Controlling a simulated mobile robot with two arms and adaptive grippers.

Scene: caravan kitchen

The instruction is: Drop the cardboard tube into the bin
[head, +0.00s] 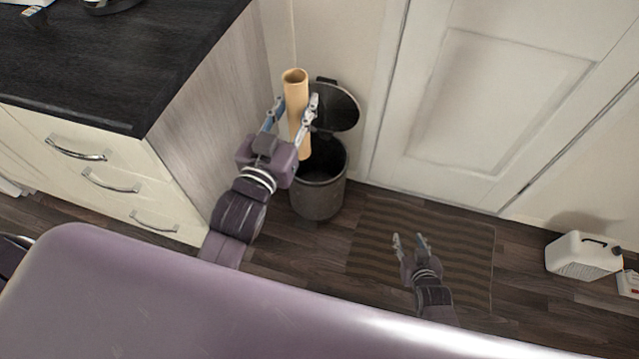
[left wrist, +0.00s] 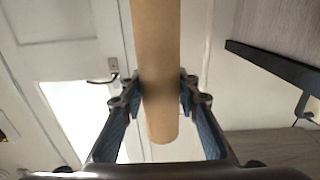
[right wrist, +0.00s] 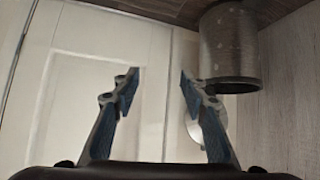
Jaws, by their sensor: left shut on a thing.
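The tan cardboard tube (head: 296,88) is held upright in my left gripper (head: 294,112). In the left wrist view the tube (left wrist: 157,50) sits between both fingers, which touch its sides. The dark grey bin (head: 319,196) stands on the floor with its round lid (head: 336,106) raised at the back. In the head view the tube's lower end overlaps the left part of the bin's opening; how high it is above the rim is hard to tell. My right gripper (head: 409,241) is open and empty over the mat. The bin (right wrist: 229,45) also shows in the right wrist view.
A counter with a black top (head: 110,60) and drawers stands left of the bin. A white door (head: 490,90) is behind. A striped mat (head: 465,255) lies on the floor, with a white jerrycan (head: 582,257) to the right.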

